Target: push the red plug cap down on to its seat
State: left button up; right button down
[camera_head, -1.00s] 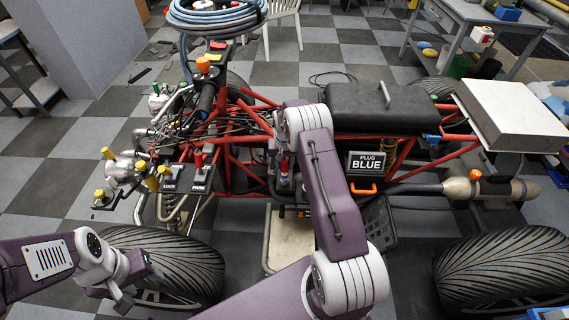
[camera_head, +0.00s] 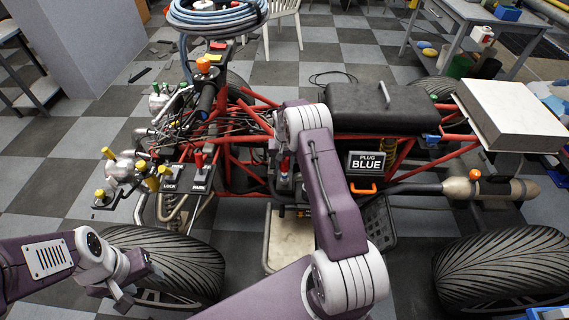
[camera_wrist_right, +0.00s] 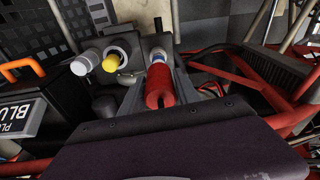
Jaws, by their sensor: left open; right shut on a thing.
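The red plug cap (camera_wrist_right: 158,86) is in the middle of the right wrist view, upright over a white and blue part. In the head view red (camera_head: 285,164) shows just left of my right forearm. My right gripper (camera_wrist_right: 165,108) is at the cap; its dark front edge and purple body fill the bottom of the wrist view. My left gripper (camera_head: 138,286) is open and empty at the lower left, by the front tyre.
A white cap (camera_wrist_right: 82,65) and a yellow cap (camera_wrist_right: 110,62) stand beside the red cap. A "PLUG BLUE" sign (camera_head: 367,163) stands to the right. Red frame tubes (camera_wrist_right: 285,115) run close by. A big tyre (camera_head: 190,265) is beside my left gripper.

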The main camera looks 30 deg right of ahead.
aim_at(285, 160)
jog(key=shift+f+b, duration=1.7)
jog(key=shift+f, duration=0.85)
jog(key=c, duration=0.8)
grip_release()
jog(key=r, duration=0.3)
jog(key=r+p, duration=0.1)
jog(key=r, duration=0.2)
jog(key=s+r+p, duration=0.1)
jog(key=r, duration=0.2)
jog(key=shift+a, duration=0.25)
jog(key=shift+a, duration=0.1)
